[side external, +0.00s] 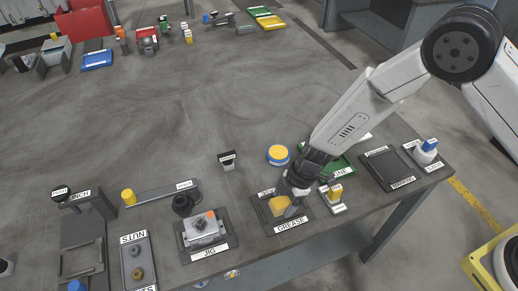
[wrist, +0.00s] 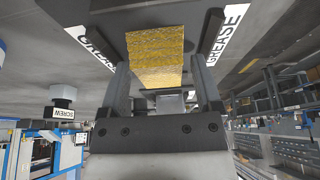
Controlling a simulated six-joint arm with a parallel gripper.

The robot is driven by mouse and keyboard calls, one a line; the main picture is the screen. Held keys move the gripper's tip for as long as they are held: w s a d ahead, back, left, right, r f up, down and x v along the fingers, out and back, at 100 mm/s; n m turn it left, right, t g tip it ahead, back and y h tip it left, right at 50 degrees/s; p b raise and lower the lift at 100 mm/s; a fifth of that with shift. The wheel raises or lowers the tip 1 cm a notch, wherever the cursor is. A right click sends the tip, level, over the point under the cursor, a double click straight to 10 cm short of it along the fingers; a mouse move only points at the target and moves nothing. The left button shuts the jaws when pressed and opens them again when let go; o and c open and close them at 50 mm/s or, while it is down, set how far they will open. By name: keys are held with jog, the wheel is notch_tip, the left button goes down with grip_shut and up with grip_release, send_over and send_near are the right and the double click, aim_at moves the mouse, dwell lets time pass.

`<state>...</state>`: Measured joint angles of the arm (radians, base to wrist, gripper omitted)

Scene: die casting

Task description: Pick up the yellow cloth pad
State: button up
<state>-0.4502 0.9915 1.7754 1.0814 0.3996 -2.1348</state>
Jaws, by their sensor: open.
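The yellow cloth pad (side external: 280,203) lies in the dark tray labelled GREASE (side external: 268,226) near the table's front edge. In the side view my gripper (side external: 294,195) is low over the tray and partly covers the pad. In the wrist view the textured yellow pad (wrist: 155,58) shows between the two fingers of my gripper (wrist: 160,68). The fingers are apart, with visible room on both sides of the pad. I cannot tell how far the fingertips are above the tray floor.
A block with a yellow top (side external: 335,192) stands close right of the tray. The grey JIG fixture (side external: 203,232) is to the left. A round yellow-and-blue tin (side external: 278,154) and a green tray (side external: 343,165) are behind. Open table lies further back.

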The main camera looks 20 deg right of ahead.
dwell(0.4)
jog(key=c, duration=1)
jog(key=shift+r, duration=0.15)
jog(key=shift+r, duration=0.85)
jog(key=s+d+r, duration=0.2)
jog(key=s+r, duration=0.1)
jog(key=s, duration=0.1)
jog(key=s+d+r, duration=0.2)
jog(key=s+r, duration=0.2)
jog(key=s+d+r, duration=0.2)
jog(key=s+r, duration=0.2)
jog(key=shift+s+d, duration=0.2)
jog(key=shift+s, duration=0.05)
